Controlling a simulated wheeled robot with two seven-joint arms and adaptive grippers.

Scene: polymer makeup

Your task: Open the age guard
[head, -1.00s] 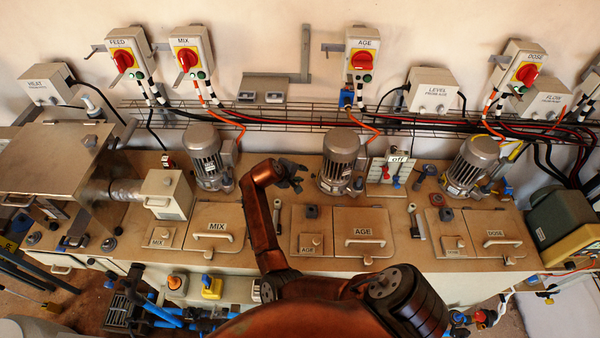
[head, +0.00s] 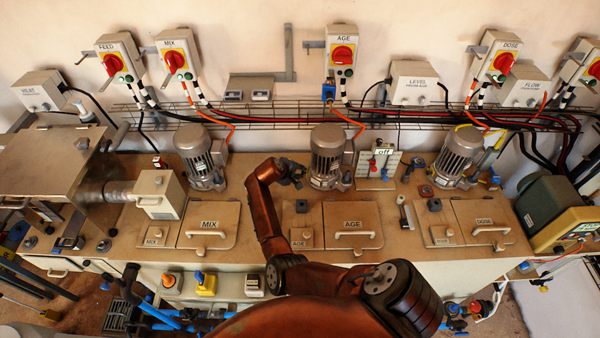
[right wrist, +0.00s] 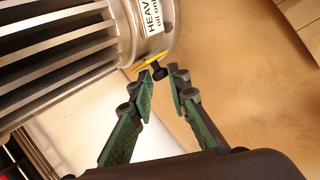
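The lid marked AGE (head: 355,238) lies flat and closed on the bench top in the head view, with a pale handle across it. A small plate marked AGE (head: 301,240) lies to its left. My right gripper (head: 298,178) is beside the grey motor (head: 328,160) behind the lid. In the right wrist view, my right gripper (right wrist: 164,88) is open with a narrow gap. A black knob on a yellow piece (right wrist: 156,68) is at the motor (right wrist: 80,50), just beyond the fingertips. I cannot tell whether they touch. My left gripper is not in view.
The AGE switch box (head: 343,58) with a red knob hangs on the wall. A white panel marked off (head: 377,168) stands right of the motor. The MIX lid (head: 209,226) and DOSE lid (head: 487,222) lie to either side. A wire tray of cables runs behind.

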